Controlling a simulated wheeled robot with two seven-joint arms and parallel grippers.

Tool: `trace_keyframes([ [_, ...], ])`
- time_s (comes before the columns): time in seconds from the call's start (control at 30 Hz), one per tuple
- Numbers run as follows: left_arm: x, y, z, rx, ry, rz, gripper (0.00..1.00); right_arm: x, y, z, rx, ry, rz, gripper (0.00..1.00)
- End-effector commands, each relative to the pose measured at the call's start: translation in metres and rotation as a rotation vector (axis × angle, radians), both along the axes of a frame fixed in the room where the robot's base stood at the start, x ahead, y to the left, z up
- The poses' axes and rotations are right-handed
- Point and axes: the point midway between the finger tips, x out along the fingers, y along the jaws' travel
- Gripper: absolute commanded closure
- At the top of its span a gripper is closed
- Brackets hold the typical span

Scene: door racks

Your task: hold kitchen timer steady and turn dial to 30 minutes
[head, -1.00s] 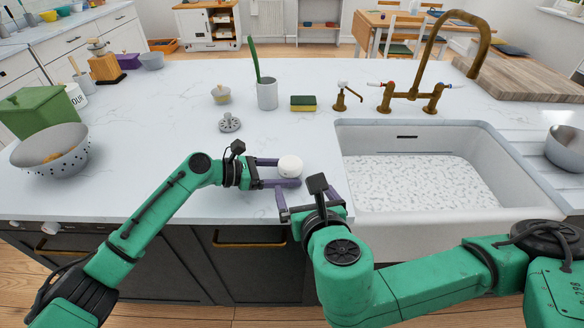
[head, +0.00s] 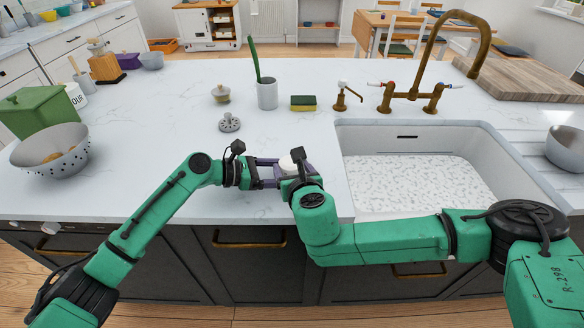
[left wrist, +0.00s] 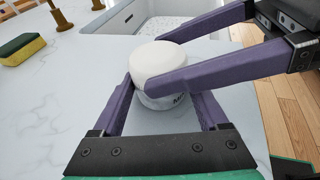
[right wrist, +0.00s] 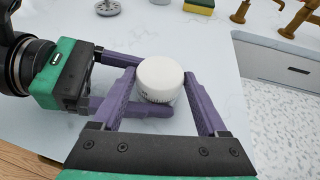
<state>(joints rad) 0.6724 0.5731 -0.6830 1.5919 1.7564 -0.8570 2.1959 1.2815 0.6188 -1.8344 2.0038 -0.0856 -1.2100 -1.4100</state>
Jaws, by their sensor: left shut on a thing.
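The kitchen timer is a small white round piece with a wide smooth dial top (left wrist: 158,60), upright near the counter's front edge. Its lower body carries dark lettering, mostly hidden. My left gripper (head: 282,172) is shut on the timer's lower body, one finger on each side. My right gripper (right wrist: 161,80) is open, its fingers on either side of the dial with the white top between them. In the left wrist view, one right finger crosses in front of the dial and the other is behind it. I cannot tell whether they touch it. Dial marks are not readable.
The sink (head: 420,185) lies just right of the timer, with a brass tap (head: 430,85) behind it. A sponge (head: 303,103), grey cup (head: 267,95) and strainer (head: 229,123) stand farther back. A colander (head: 50,150) is at left. The counter between is clear.

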Motion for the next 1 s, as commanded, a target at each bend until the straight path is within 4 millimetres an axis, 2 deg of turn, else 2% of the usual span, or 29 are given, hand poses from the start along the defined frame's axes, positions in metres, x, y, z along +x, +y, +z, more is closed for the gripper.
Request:
trace_keyframes([
  [0.03,0.000,0.000,0.001,-0.001,-0.001,0.001,0.55,0.000,0.000,0.000,0.000,0.000,-0.001,0.73],
  [0.07,0.000,0.000,0.001,-0.001,-0.001,0.001,0.55,0.000,0.000,0.000,0.000,0.000,-0.001,0.80],
  [0.27,0.000,0.000,0.000,-0.001,-0.001,0.001,0.55,0.000,0.003,-0.001,0.000,-0.001,-0.067,0.80],
  [0.6,0.000,0.000,0.000,0.000,0.000,-0.001,0.55,0.000,0.009,0.000,-0.001,0.000,-0.391,0.80],
  [0.9,0.000,0.000,0.000,-0.001,0.000,0.000,0.55,0.000,0.009,0.000,-0.001,-0.001,-0.409,0.80],
  [0.93,0.000,0.000,0.000,0.000,0.000,0.000,0.55,0.000,0.009,0.000,-0.001,-0.001,-0.409,0.20],
  [1.0,0.000,0.000,0.000,-0.001,0.000,0.000,0.55,0.000,0.009,0.000,0.000,-0.001,-0.408,0.00],
])
